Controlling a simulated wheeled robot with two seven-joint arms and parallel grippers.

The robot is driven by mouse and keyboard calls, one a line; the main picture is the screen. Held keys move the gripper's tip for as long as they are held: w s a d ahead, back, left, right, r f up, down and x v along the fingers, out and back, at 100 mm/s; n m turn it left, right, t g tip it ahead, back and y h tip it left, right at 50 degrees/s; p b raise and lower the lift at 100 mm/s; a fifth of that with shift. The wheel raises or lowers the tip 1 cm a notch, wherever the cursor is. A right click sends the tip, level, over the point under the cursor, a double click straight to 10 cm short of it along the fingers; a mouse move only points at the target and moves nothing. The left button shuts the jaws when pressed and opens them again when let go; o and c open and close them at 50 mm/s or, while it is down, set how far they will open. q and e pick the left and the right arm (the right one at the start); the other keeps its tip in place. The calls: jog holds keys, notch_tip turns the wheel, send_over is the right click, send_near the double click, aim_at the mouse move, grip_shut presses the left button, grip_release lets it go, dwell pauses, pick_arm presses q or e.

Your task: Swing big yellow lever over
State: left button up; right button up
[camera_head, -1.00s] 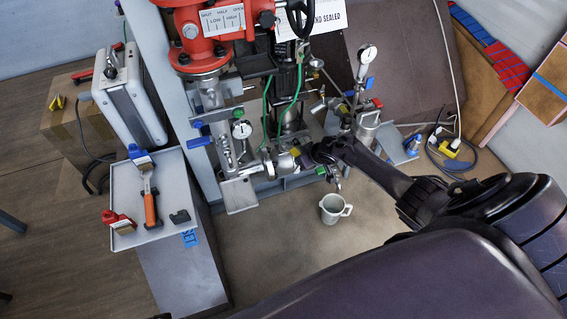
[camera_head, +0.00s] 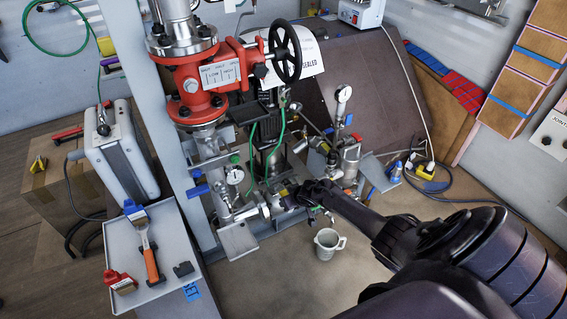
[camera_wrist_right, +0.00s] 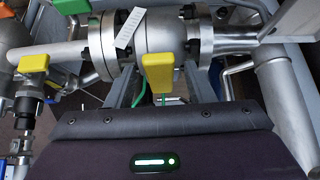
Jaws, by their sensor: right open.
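The big yellow lever (camera_wrist_right: 158,72) stands in front of a flanged grey ball valve (camera_wrist_right: 160,32) in the right wrist view, just beyond my gripper's dark housing. In the head view a small yellow patch (camera_head: 283,192) shows at the tip of my right arm, beside the pipework. My right gripper (camera_head: 296,199) is open at the lever. My left gripper is not in view.
A smaller yellow handle (camera_wrist_right: 33,62) and a green handle (camera_wrist_right: 66,78) are at the left in the wrist view. A red valve (camera_head: 205,82) with a black handwheel (camera_head: 285,52) rises above. A tool tray (camera_head: 175,240) is at left.

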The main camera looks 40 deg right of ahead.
jog(key=shift+s+d+f, duration=0.1)
jog(key=shift+d, duration=0.05)
jog(key=shift+r+p, duration=0.4)
jog(key=shift+r, duration=0.1)
notch_tip(320, 180, up, 5)
jog(key=p, duration=0.5)
jog(key=shift+r, duration=0.1)
jog(key=shift+s, duration=0.1)
jog(key=p+v, duration=0.3)
jog(key=v, duration=0.4)
jog(key=shift+r, duration=0.3)
